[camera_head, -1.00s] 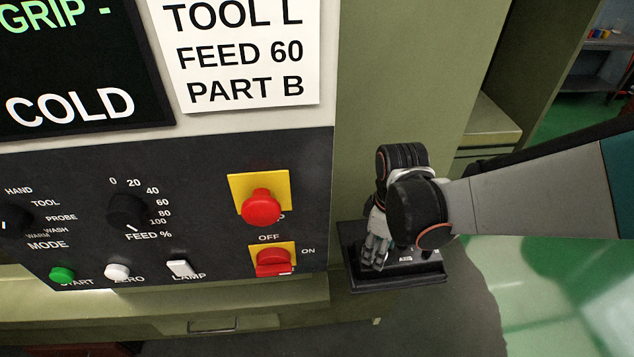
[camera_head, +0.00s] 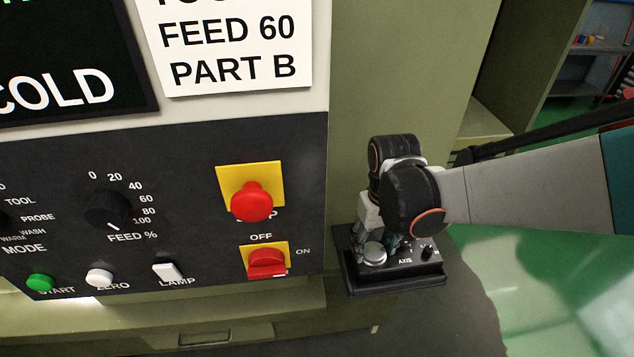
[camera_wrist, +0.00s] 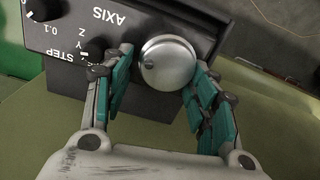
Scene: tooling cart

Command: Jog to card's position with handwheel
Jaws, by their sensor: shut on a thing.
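The silver handwheel (camera_wrist: 167,62) is a round metal knob on a black pendant box (camera_head: 395,280) with an AXIS label. It also shows in the head view (camera_head: 375,254). My gripper (camera_wrist: 163,58) has its teal-padded fingers on either side of the handwheel and is shut on it. A white card (camera_head: 235,75) at the top of the head view reads FEED 60 and PART B; its top line is cut off. The axis knob (camera_head: 427,251) stands right of the handwheel in the head view. The step knob (camera_wrist: 42,8) is at the wrist view's top left.
The control panel (camera_head: 190,200) left of the pendant carries a red stop button (camera_head: 251,201), a red off/on switch (camera_head: 267,263), a feed knob (camera_head: 108,208) and small buttons. A black screen (camera_head: 70,60) is cut off at upper left. Green floor is open at right.

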